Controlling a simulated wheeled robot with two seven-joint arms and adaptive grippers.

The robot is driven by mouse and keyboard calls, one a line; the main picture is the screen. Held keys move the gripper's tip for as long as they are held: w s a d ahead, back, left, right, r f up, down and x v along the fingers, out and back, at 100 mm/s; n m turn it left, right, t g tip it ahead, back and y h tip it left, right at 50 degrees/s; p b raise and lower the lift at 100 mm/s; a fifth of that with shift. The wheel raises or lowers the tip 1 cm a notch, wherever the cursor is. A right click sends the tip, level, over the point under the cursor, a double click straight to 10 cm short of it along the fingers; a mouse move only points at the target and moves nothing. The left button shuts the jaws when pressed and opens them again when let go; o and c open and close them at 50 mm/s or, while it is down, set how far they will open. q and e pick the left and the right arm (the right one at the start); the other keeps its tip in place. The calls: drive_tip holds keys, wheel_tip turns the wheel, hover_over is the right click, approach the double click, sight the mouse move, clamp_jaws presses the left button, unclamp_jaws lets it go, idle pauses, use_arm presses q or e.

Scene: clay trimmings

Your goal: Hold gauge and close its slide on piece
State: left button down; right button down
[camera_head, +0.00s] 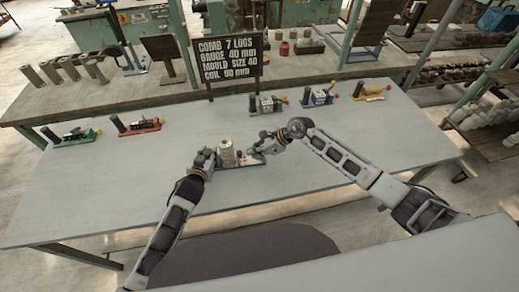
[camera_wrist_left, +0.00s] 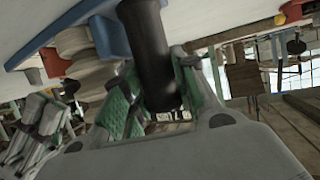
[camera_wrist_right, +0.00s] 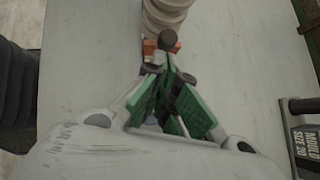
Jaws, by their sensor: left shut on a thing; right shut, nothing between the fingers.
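The gauge (camera_head: 258,163) lies near the front middle of the grey table, on a blue base (camera_wrist_left: 108,38). The pale ribbed piece (camera_head: 227,153) stands at it and also shows in the left wrist view (camera_wrist_left: 77,45) and the right wrist view (camera_wrist_right: 165,18). My left gripper (camera_head: 209,154) is shut on the gauge's black handle (camera_wrist_left: 148,45). My right gripper (camera_wrist_right: 168,80) is shut and empty, its tips just short of the slide's dark ball knob (camera_wrist_right: 167,40) and orange block (camera_wrist_right: 150,48). Whether the tips touch the knob, and any gap between slide and piece, I cannot tell.
Other gauges sit along the table: green (camera_head: 76,136), red (camera_head: 138,126), grey (camera_head: 266,104), blue (camera_head: 318,97) and yellow (camera_head: 369,92). The table's front and right are clear.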

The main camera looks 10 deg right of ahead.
drive_tip(key=shift+x, duration=0.85)
drive_tip(key=shift+w+a, duration=0.1)
drive_tip(key=shift+a, duration=0.65)
use_arm(q)
drive_tip(key=shift+d, duration=0.1)
use_arm(e)
drive_tip(key=shift+a, duration=0.1)
drive_tip(key=shift+r, duration=0.15)
drive_tip(key=shift+d+r, duration=0.3)
drive_tip(key=shift+d, duration=0.05)
drive_tip(key=v, duration=0.9)
drive_tip(key=shift+d, duration=0.2)
